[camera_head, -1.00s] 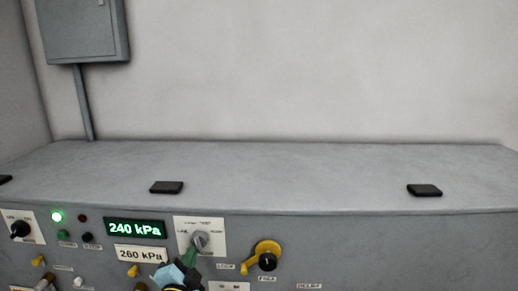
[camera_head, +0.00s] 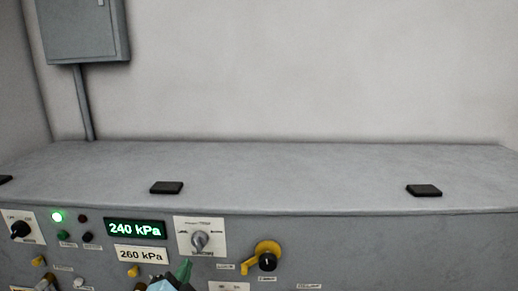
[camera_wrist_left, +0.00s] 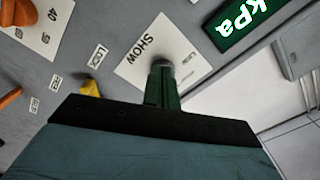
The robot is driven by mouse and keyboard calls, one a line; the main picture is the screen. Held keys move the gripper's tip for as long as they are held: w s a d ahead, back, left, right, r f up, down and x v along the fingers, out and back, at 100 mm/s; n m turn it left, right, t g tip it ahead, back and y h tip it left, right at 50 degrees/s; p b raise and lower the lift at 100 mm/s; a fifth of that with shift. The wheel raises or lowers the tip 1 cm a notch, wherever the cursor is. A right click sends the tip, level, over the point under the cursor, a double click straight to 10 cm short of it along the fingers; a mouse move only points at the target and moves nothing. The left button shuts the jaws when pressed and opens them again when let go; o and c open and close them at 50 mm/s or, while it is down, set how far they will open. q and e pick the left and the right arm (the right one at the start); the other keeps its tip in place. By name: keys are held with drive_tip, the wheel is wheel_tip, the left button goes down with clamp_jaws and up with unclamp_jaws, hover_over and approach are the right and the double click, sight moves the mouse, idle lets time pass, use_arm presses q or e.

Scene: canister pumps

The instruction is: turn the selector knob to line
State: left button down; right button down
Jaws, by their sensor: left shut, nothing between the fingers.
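The selector knob (camera_head: 200,241) is grey and sits on a white label plate (camera_head: 216,226) on the front panel. A word that looks like LINE is on the left of the plate. The small print and the knob's exact pointing are too fine to tell. My left gripper (camera_head: 184,268) has green fingers and is below and a little left of the knob, apart from it in the head view. In the left wrist view the shut, empty fingers (camera_wrist_left: 163,85) partly cover the knob (camera_wrist_left: 163,65). My right gripper is not in view.
A green display (camera_head: 135,229) reads 240 kPa, above a 260 kPa label (camera_head: 141,254). A yellow part with a black knob (camera_head: 267,260) is to the right. A black knob (camera_head: 20,230) is at far left. The cabinet top (camera_head: 300,170) is mostly bare.

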sight(199, 242)
use_arm(q)
drive_tip(key=s, duration=0.2)
drive_tip(key=shift+s, duration=0.3)
drive_tip(key=shift+w+a+r+n+b, duration=0.1)
drive_tip(key=shift+w+a+n+b, duration=0.05)
drive_tip(key=shift+w+n+b, duration=0.75)
drive_tip(key=shift+w+a+r+n+b, duration=0.15)
drive_tip(key=shift+w+n+b, duration=0.5)
drive_tip(key=shift+w+n, duration=0.5)
drive_tip(key=shift+w+a+f+n+b, duration=0.1)
drive_tip(key=shift+w+a+n+b, duration=0.05)
drive_tip(key=shift+w+n+b, duration=0.75)
drive_tip(key=shift+w, duration=0.1)
drive_tip(key=shift+d+r+p, duration=0.4)
drive_tip(key=shift+d+p, duration=0.05)
drive_tip(key=shift+d, duration=0.05)
drive_tip(key=shift+d+f, duration=0.2)
drive_tip(key=shift+f, duration=0.05)
